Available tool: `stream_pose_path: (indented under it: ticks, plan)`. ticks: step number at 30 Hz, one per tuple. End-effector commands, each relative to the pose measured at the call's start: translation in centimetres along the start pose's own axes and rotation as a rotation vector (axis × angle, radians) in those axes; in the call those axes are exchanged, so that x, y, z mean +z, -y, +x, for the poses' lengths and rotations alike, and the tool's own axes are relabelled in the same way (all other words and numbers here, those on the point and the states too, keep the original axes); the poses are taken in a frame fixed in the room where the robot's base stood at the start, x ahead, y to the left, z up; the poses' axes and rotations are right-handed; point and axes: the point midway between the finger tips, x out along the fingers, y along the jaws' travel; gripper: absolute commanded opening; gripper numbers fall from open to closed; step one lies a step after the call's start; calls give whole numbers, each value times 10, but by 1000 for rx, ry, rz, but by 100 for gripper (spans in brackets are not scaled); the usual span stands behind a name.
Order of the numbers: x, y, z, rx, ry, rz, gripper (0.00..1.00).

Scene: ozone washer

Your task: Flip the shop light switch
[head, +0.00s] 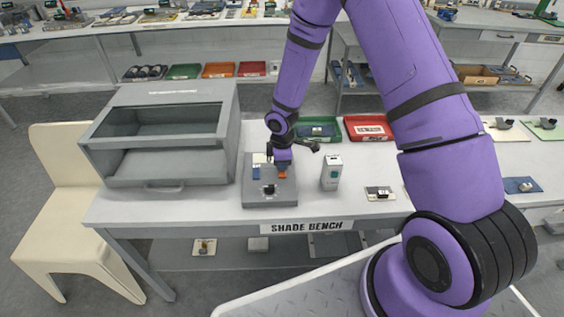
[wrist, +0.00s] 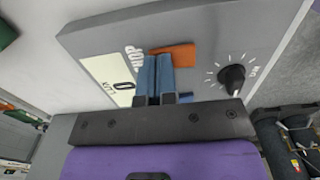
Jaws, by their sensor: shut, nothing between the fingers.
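A grey control box (head: 254,198) stands on the bench, left of centre in the head view. Its panel (wrist: 215,35) fills much of the wrist view, with an orange switch-like piece (wrist: 184,53), a pale display (wrist: 108,78) and a black knob (wrist: 232,78). No label clearly reads "shop light", so I cannot tell for sure that the orange piece is that switch. My gripper (wrist: 158,62) is shut and empty, its blue fingers together. The fingertips are at the orange piece and partly cover it; I cannot tell whether they touch it.
A grey cabinet with a window (head: 160,120) stands left of the box. A white carton (head: 331,172) and a small device (head: 379,193) stand to its right. Green (head: 318,130) and red bins (head: 368,128) are behind. A cream chair (head: 65,200) is at the left.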

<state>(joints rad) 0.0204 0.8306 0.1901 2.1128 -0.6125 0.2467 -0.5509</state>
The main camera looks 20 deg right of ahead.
Motion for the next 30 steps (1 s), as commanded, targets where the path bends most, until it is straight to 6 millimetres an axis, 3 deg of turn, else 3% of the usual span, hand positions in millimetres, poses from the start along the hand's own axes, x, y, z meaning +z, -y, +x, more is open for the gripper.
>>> stream_pose_path:
  ticks: [14, 30]
  plan:
    - [0, 1, 4, -3, 1, 0, 0]
    - [0, 15, -3, -3, 1, 0, 0]
